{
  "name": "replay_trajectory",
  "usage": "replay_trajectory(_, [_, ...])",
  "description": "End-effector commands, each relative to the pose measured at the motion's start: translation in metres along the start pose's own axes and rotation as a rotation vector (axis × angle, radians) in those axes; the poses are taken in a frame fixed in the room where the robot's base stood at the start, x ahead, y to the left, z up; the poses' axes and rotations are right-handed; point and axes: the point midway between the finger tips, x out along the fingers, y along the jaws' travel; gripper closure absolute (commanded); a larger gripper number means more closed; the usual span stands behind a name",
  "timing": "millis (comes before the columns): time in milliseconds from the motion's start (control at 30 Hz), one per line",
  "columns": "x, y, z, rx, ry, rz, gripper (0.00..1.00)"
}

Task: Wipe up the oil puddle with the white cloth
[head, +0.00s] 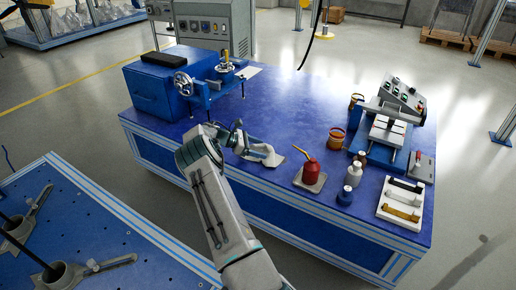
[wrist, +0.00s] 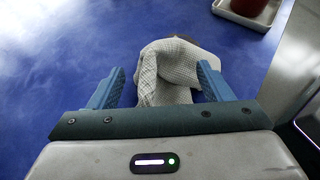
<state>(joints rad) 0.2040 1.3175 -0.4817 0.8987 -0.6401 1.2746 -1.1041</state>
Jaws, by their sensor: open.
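The white cloth (head: 262,152) lies bunched on the blue bench top, right at the end of my arm. In the wrist view the waffle-textured cloth (wrist: 168,70) sits between the two blue fingers of my gripper (wrist: 160,66). The fingers are apart and the gripper is open. The cloth is nearer the right finger, and a gap shows beside the left finger. In the head view my gripper (head: 238,138) is low over the bench beside the cloth. I cannot make out the oil puddle clearly; a small dark patch shows at the cloth's far edge in the wrist view.
A red oil can (head: 311,173) stands on a small tray (head: 299,183) right of the cloth. Bottles (head: 353,176), orange-brown pots (head: 336,138) and a grey machine (head: 385,135) fill the bench's right side. A blue machine (head: 160,98) stands at the left. The bench's back middle is clear.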

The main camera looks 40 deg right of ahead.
Motion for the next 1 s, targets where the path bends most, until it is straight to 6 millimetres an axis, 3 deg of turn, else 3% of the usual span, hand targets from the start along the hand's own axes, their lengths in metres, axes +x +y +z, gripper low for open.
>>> replay_trajectory(467, [0.012, 0.000, -0.024, 0.000, 0.000, 0.000, 0.27])
replay_trajectory(933, [0.011, 0.000, -0.023, -0.001, 0.002, 0.000, 0.97])
replay_trajectory(1000, [0.011, 0.000, -0.023, -0.001, 0.002, 0.000, 1.00])
